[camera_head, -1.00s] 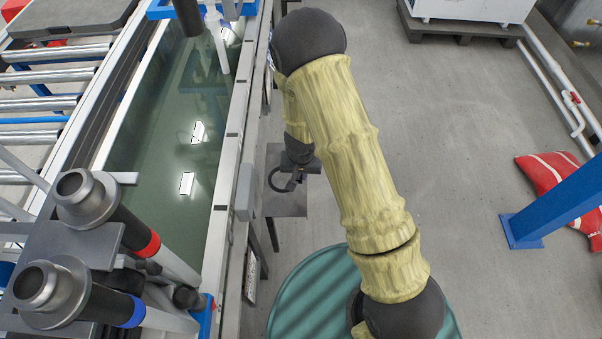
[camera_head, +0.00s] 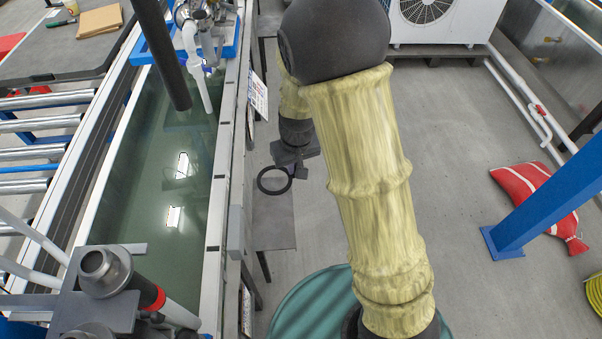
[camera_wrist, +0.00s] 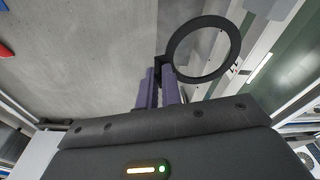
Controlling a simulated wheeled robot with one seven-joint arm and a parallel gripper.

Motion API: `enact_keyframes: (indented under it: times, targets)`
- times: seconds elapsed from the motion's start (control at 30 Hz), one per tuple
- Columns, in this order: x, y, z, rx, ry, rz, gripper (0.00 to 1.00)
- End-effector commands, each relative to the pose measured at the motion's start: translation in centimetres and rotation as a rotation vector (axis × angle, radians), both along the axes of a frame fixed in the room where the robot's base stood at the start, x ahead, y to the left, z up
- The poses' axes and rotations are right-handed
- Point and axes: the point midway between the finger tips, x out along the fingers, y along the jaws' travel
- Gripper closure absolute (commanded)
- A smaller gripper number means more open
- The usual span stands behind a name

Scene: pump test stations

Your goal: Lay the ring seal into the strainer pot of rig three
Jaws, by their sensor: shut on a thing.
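The ring seal is a thin black ring (camera_head: 275,181). It also shows in the wrist view (camera_wrist: 172,54), sticking out from the fingertips. My gripper (camera_head: 291,171) is shut on one edge of the ring and holds it above a small grey shelf beside the water tank. In the wrist view my gripper's purple-grey fingers (camera_wrist: 160,88) meet at the ring's edge. A metal pump assembly on a blue base (camera_head: 206,38) stands at the tank's far end. I cannot tell which rig it belongs to, and no strainer pot is clearly seen.
The long water tank (camera_head: 211,240) runs along the left, with a roller conveyor (camera_head: 40,125) beyond it. A small grey shelf (camera_head: 272,225) stands against the tank's side. A blue post (camera_head: 545,205) and a red sack (camera_head: 530,192) are at right. Open floor lies between.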

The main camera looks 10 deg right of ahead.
Motion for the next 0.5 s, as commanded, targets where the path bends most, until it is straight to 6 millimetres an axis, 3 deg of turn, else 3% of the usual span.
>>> enact_keyframes:
  times: [0.03, 0.5]
  targets:
    - [-0.6, 0.7, 2.9, 0.004, -0.005, 0.034, 1.00]
    - [-7.5, 5.2, 20.0, 0.001, -0.007, 0.332, 1.00]
